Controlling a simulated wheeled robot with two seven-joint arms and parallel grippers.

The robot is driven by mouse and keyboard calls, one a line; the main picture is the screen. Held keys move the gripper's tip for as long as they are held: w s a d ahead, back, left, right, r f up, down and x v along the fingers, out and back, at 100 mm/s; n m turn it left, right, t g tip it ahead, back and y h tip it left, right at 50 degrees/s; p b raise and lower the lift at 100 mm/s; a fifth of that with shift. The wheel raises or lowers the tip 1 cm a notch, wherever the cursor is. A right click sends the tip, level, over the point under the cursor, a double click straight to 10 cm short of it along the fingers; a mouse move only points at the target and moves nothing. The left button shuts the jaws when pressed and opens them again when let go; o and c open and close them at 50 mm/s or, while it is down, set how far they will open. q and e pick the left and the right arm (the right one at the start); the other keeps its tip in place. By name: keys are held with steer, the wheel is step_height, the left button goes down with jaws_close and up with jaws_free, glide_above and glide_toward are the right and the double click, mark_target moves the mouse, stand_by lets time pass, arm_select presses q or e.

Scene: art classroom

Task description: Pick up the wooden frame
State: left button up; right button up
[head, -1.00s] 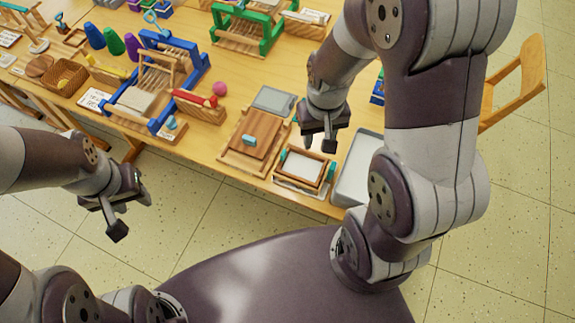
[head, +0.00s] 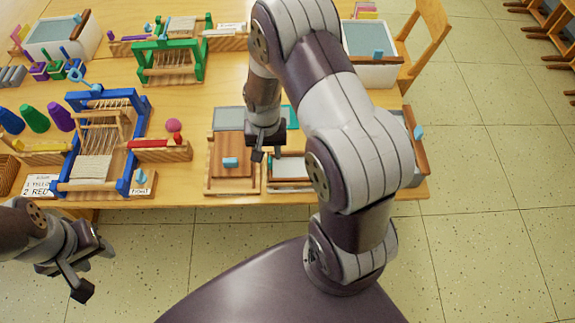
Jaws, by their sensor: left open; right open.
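The wooden frame (head: 290,183), a small rectangle around a pale white sheet, lies near the table's front edge. Its right side is partly hidden behind my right arm. My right gripper (head: 267,155) points down with its jaws open and empty, over the frame's back left corner, beside the wooden board. Whether it touches anything is not clear. My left gripper (head: 92,268) is open and empty, low at the left, over the floor in front of the table.
A wooden board with a blue tab (head: 231,162) lies just left of the frame. A blue loom (head: 138,110) and a green loom (head: 200,65) stand further left and back. A white tub (head: 372,72) stands back right, by a wooden chair (head: 428,35). The floor in front is clear.

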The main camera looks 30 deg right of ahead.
mark_target(270, 160)
steer(key=f, duration=0.4)
steer(key=shift+s+d+f, duration=0.2)
steer(key=shift+f, duration=0.05)
steer(key=shift+w+f, duration=0.15)
steer(key=shift+f, duration=0.25)
steer(key=shift+r, duration=0.1)
jaws_close()
